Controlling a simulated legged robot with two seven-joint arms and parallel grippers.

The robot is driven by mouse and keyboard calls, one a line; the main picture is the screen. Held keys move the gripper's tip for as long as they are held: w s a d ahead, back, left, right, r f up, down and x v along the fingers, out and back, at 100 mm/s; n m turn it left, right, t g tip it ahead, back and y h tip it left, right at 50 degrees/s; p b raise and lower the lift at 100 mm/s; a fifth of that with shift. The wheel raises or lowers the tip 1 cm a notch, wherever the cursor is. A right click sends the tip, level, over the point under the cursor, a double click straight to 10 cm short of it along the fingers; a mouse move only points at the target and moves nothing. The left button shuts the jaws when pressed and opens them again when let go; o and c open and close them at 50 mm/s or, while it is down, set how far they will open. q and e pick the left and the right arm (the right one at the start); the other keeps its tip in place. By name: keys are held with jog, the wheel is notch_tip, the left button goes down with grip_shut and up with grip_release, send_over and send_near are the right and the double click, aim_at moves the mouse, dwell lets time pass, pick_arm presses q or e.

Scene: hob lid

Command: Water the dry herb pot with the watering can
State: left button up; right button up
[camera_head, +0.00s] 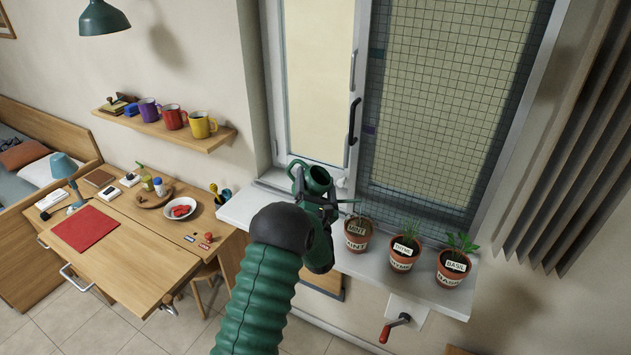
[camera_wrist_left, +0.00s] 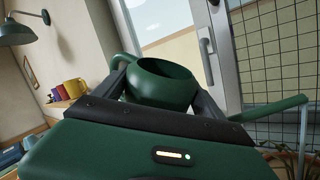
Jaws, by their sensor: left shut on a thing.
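My left gripper (camera_head: 319,203) is shut on the green watering can (camera_head: 318,178) and holds it up at the windowsill. In the left wrist view the can (camera_wrist_left: 165,83) sits between the two fingers, its round opening upward and its spout (camera_wrist_left: 272,109) reaching right. In the head view the spout points right, towards the mint pot (camera_head: 356,241), whose plant looks sparse and brownish. The gripper partly hides the can. My right gripper is out of view.
The pots stand in a row on the white windowsill (camera_head: 240,209), under a window with a mesh screen (camera_head: 450,110). A red-handled crank (camera_head: 394,326) sticks out below. A desk (camera_head: 130,265) and a mug shelf (camera_head: 165,130) are at left.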

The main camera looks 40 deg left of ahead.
pick_arm(q)
jog(key=shift+w+d+r+m+t+p, duration=0.15)
jog(key=shift+r+m+t+p, duration=0.35)
jog(key=shift+r+m+p, duration=0.3)
dwell(0.4)
jog(key=f+n+g+b, duration=0.1)
jog(key=f+n+b, duration=0.1)
jog(key=b, duration=0.1)
jog(key=f+n+g+b, duration=0.1)
jog(key=f+n+b, duration=0.1)
jog(key=f+b, duration=0.1)
jog(key=f+n+g+b, duration=0.1)
jog(key=f+n+b, duration=0.1)
jog(key=b, duration=0.1)
jog(key=shift+s+a+f+n, duration=0.2)
jog(key=shift+a+n, duration=0.05)
jog(key=shift+n, duration=0.05)
jog(key=shift+n+g+h, duration=0.4)
jog(key=shift+n, duration=0.4)
jog(key=r+p, duration=0.2)
jog(key=r, duration=0.1)
jog(key=r+p, duration=0.1)
jog(key=shift+w+d+r+p, duration=0.1)
jog(key=shift+d+r+p, duration=0.2)
jog(key=shift+r+p, duration=0.1)
jog(key=shift+d+r, duration=0.1)
jog(key=shift+r, duration=0.05)
jog(key=shift+w, duration=0.1)
